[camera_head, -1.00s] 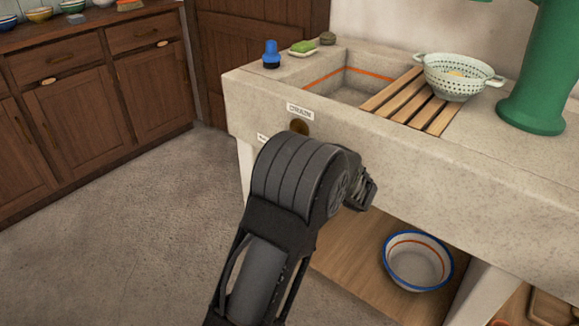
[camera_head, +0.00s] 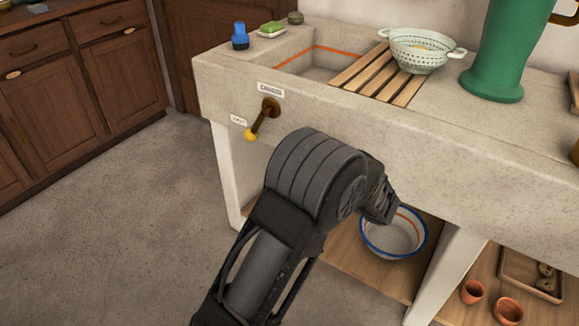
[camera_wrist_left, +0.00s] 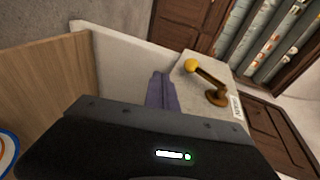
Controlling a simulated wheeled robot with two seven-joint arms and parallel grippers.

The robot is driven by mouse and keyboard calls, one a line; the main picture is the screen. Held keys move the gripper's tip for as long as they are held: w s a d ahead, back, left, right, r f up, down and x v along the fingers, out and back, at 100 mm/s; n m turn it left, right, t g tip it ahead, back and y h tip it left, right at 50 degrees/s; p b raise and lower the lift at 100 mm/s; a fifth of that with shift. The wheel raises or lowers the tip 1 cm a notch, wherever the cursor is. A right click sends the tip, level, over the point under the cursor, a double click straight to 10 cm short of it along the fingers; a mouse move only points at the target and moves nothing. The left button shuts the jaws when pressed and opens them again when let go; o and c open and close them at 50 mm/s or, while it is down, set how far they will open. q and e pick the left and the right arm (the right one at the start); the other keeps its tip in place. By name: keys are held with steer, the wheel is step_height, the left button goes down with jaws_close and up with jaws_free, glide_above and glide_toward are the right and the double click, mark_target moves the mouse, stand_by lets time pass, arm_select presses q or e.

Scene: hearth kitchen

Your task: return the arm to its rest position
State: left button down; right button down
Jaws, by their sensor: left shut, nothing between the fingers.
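My left arm reaches up from the bottom of the head view in front of the stone sink. Its wrist bends to the right, and the gripper (camera_head: 385,205) is small and partly turned away there. In the left wrist view my left gripper (camera_wrist_left: 161,80) shows its fingers together, with nothing between them. The drain lever (camera_head: 264,117), brown with a yellow knob, is on the sink front, apart from the gripper. In the wrist view the lever (camera_wrist_left: 210,84) is to the right of the fingers. My right gripper is not in view.
The stone sink (camera_head: 450,160) holds a slatted wooden rack (camera_head: 375,75) and a colander (camera_head: 420,52). Below, a blue-rimmed bowl (camera_head: 395,238) sits on the shelf, with terracotta pots (camera_head: 472,292) farther right. Floor (camera_head: 110,220) to the left is clear.

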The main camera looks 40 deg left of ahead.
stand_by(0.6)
arm_select(q)
steer(key=s+d+f+m+g+h, duration=0.15)
steer(key=s+d+f+h, duration=0.35)
steer(key=d+f, duration=0.5)
steer(key=s+d+f+m+h, duration=0.3)
steer(key=d+f+h, duration=0.4)
steer(key=f, duration=0.6)
steer(key=s+d+f+n+h, duration=0.1)
steer(key=s+d+f+h, duration=0.25)
steer(key=d, duration=0.25)
steer(key=s+d+f+n+h, duration=0.1)
steer(key=s+d+f+h, duration=0.15)
steer(key=s+d, duration=0.3)
steer(key=s+d+f+n, duration=0.2)
steer(key=s+f+n, duration=0.1)
steer(key=s+n, duration=0.4)
step_height(320, 180, up, 27)
steer(key=s+m+p, duration=0.1)
steer(key=s+p, duration=0.1)
steer(key=p, duration=2.5)
steer(key=shift+s+d+h, duration=0.15)
steer(key=shift+s+h, duration=0.05)
steer(key=shift+h, duration=0.1)
